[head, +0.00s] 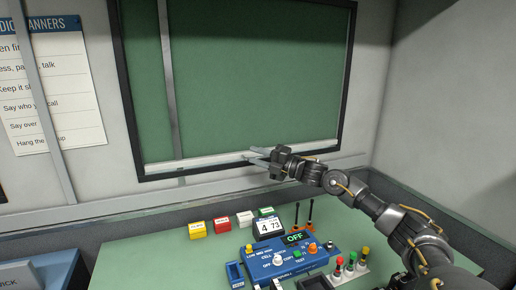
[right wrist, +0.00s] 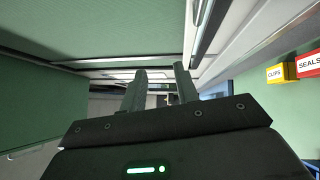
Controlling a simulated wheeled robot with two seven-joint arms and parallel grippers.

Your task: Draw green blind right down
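The green blind (head: 255,75) covers nearly the whole dark-framed window in the head view. Its pale bottom bar (head: 205,163) lies close above the lower frame edge. My right gripper (head: 254,155) is at the middle of this bar, reaching in from the right, with its fingertips at or just in front of it. In the right wrist view the two fingers (right wrist: 160,90) stand apart, with a gap between them. I cannot tell whether they touch the bar. My left gripper is not in view.
Coloured-topped levers (head: 350,265) stand at right. A grey vertical post (head: 168,80) crosses in front of the blind's left part.

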